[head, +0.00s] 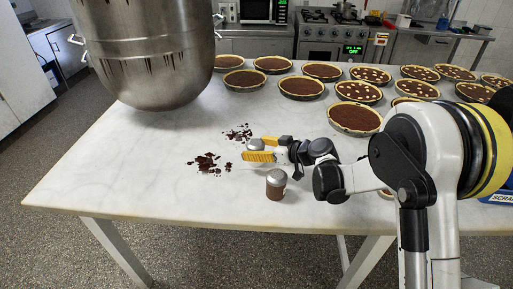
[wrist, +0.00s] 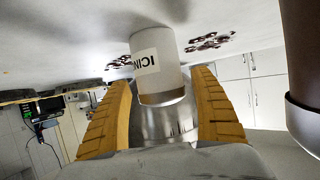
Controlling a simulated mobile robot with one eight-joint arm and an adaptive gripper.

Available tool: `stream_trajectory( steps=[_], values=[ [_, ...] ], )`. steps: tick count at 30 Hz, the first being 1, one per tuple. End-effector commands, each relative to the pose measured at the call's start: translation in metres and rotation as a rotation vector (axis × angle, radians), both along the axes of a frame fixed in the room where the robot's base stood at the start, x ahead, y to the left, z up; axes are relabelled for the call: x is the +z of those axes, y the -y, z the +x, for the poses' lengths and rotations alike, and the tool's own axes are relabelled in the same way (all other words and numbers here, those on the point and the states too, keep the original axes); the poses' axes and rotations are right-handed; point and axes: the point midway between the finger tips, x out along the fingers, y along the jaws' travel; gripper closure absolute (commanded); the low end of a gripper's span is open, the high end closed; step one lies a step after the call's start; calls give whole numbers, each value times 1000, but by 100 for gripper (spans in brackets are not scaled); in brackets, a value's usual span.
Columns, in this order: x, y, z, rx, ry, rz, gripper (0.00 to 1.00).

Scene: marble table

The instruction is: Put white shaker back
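The white shaker (wrist: 158,66), with a label reading "ICIN" and a metal lid, sits between my yellow fingers in the wrist view, which shows it upside down. In the head view its grey lid (head: 255,144) shows between the fingers, while its body is mostly hidden. My gripper (head: 262,149) reaches in low over the table from the right, and its fingers appear to press both sides of the shaker. I cannot tell whether the shaker's base touches the table.
A brown shaker with a silver lid (head: 276,186) stands just in front of my gripper. Dark crumbs (head: 208,163) lie left of it on the marble table (head: 130,180). A large steel mixing bowl (head: 150,50) is at the back left. Several chocolate tarts (head: 355,117) fill the back and right.

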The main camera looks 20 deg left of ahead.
Motion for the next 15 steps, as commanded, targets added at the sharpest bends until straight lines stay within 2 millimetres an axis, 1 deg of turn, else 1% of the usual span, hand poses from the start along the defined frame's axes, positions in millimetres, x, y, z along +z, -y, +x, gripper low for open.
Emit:
stream_trajectory(
  steps=[8,11,13,15],
  values=[
    [-3,0,0,0,0,0,26],
    [3,10,-3,-2,0,0,26],
    [9,22,-7,-3,0,0,26],
    [19,34,-14,-3,0,0,26]
  ],
)
